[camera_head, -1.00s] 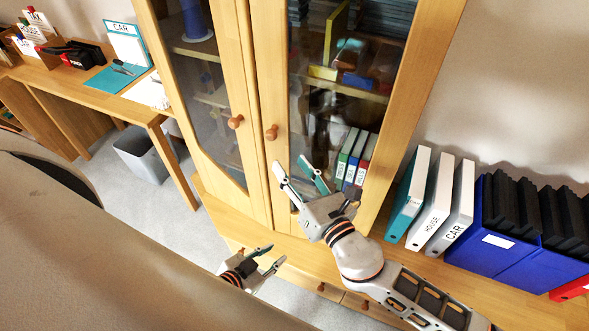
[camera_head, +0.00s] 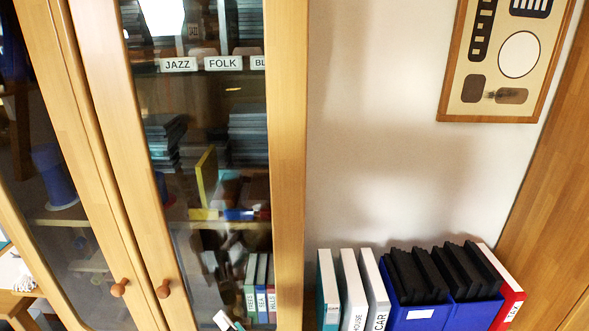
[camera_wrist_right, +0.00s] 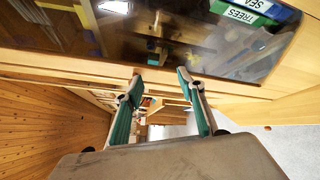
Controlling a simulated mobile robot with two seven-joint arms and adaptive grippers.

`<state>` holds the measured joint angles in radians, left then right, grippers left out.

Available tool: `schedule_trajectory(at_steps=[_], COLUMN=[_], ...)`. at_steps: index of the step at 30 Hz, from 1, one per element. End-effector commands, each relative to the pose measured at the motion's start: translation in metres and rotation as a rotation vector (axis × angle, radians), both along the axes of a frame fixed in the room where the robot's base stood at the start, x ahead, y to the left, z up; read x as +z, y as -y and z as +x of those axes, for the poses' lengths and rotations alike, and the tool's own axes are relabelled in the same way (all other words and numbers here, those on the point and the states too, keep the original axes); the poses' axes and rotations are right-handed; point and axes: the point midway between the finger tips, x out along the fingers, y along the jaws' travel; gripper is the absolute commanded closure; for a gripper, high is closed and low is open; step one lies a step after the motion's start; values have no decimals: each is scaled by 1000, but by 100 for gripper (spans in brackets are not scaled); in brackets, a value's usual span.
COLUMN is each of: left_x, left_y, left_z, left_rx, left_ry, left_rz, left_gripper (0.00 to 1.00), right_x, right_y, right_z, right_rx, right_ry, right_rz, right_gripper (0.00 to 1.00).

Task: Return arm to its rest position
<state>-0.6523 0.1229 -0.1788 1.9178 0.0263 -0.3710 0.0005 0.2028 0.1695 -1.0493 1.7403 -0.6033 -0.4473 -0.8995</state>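My right gripper (camera_wrist_right: 160,82) is open in the right wrist view, its two teal-padded fingers well apart with nothing between them. In the head view only a fingertip of what looks like my right gripper (camera_head: 223,320) shows at the bottom edge, in front of the cabinet's right glass door (camera_head: 222,275). The rest of my right arm is out of the head view. My left gripper is in neither view now.
The wooden cabinet has round knobs (camera_head: 163,289) and binders (camera_head: 262,285) behind glass. To its right stand white binders (camera_head: 354,290), blue boxes of black items (camera_head: 418,316) and a red binder (camera_head: 507,290). A framed picture (camera_head: 520,55) hangs on the wall.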

Motion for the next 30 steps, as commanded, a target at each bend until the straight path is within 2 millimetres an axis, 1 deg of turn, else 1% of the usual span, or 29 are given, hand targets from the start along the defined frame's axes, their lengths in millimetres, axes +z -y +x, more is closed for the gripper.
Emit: schedule_trajectory(at_steps=[1, 2, 3, 5, 6, 8, 9, 11, 12, 14, 15, 18, 21, 24, 27, 30], left_x=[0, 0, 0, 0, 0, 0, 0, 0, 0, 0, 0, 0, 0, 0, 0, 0], left_y=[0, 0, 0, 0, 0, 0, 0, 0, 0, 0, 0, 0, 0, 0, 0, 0], left_z=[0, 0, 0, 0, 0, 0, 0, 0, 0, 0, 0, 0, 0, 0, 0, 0], left_rx=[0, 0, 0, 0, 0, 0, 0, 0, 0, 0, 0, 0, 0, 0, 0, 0], left_ry=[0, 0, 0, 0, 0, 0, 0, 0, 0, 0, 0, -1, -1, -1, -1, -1], left_rz=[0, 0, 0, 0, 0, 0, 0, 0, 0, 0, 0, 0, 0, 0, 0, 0], left_gripper=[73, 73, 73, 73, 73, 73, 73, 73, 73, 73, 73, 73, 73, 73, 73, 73], right_x=[-16, -25, -37, -57, -71, -93, -108, -130, -144, -164, -175, -198, -212, -219, -222, -222], right_y=[20, 32, 49, 76, 95, 125, 147, 180, 202, 234, 254, 299, 331, 351, 359, 359], right_z=[0, 1, 1, -2, -4, -11, -18, -30, -40, -56, -67, -95, -117, -130, -136, -136], right_rx=[-62, -98, -150, -229, -288, -378, -440, -538, -601, -696, -756, -886, -978, -1033, -1056, -1056], right_ry=[-137, -214, -313, -455, -543, -669, -747, -854, -915, -993, -1035, -1111, -1148, -1167, -1172, -1172], right_rz=[101, 162, 245, 371, 452, 578, 662, 788, 869, 984, 1056, 1209, 1321, 1389, 1418, 1418], right_gripper=[61, 61, 61, 61, 61, 61, 61, 61, 61, 61, 61, 61, 61, 61, 61, 61])
